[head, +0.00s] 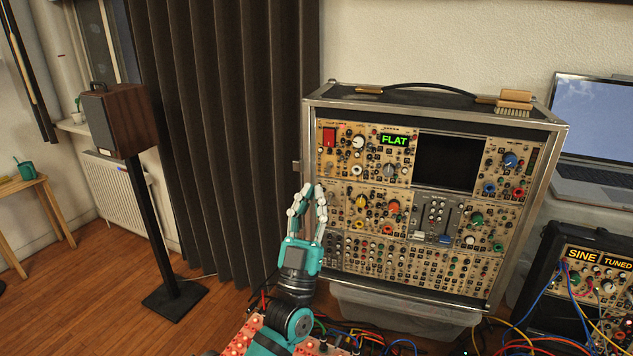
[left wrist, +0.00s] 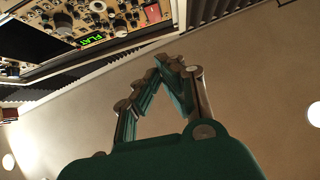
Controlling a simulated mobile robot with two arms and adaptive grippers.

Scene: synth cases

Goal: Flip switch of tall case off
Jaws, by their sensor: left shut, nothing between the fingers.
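The tall case (head: 532,215) stands upright in the head view, a silver-edged box with a beige panel of knobs and jacks. Its red switch (head: 329,137) is at the panel's upper left. It also shows at the top of the left wrist view (left wrist: 152,12). A green display (head: 395,140) beside it reads "FLAT". My left gripper (head: 313,189) is shut and empty, fingers up, in front of the panel's left edge and below the switch in the picture. In the left wrist view its fingertips (left wrist: 168,62) are together, apart from the switch. My right gripper is not in view.
A brush (head: 515,99) lies on the case's top beside a black handle. A smaller case (head: 590,262) reading "SINE TUNED" with blue and yellow cables stands at the right. A laptop (head: 595,188) is behind. A speaker (head: 117,120) on a stand is at the left.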

